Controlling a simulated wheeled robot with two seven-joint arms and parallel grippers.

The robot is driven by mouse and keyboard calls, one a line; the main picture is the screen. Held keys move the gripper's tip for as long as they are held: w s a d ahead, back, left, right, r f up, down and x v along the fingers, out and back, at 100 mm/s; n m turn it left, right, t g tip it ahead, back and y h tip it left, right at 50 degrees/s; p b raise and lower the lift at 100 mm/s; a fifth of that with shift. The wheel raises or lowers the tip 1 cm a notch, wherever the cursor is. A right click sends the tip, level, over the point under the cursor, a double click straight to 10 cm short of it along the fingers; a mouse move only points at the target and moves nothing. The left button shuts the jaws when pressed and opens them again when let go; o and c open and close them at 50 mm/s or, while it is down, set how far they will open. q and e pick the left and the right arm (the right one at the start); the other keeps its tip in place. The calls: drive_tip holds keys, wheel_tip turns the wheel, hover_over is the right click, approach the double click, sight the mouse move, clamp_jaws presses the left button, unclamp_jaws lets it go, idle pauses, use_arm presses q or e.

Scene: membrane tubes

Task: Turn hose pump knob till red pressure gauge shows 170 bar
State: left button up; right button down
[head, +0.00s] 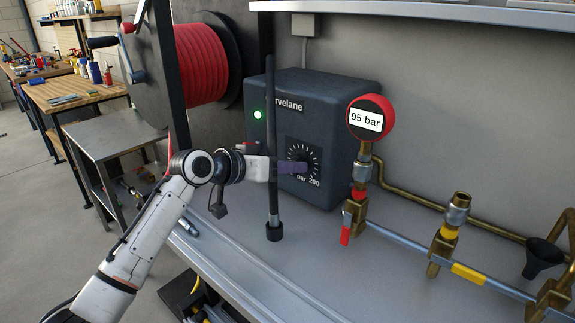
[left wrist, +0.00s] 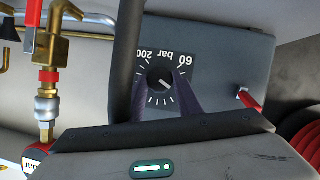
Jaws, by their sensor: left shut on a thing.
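The hose pump (head: 325,115) is a dark grey box with a lit green lamp on its front. Its knob (left wrist: 160,78) is black with a white pointer line and sits in a ring of ticks marked 60, bar and 200. My left gripper (head: 300,167) has purple fingers shut on the knob; in the left wrist view the fingers (left wrist: 164,95) lie on both sides of it. The red pressure gauge (head: 371,117) reads 95 bar. Its lower edge also shows in the left wrist view (left wrist: 37,153). My right gripper is in neither view.
A black upright rod (head: 271,130) stands close in front of the pump, beside my left gripper. Brass pipe fittings with a red-handled valve (head: 346,228) stand right of it. A red hose reel (head: 203,62) is at the left.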

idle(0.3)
use_arm(q)
drive_tip(key=o, duration=1)
drive_tip(key=shift+o, duration=0.2)
drive_tip(key=v, duration=1)
drive_tip(key=shift+s+b, duration=0.15)
drive_tip(key=shift+b, duration=0.2)
drive_tip(key=shift+r, duration=0.1)
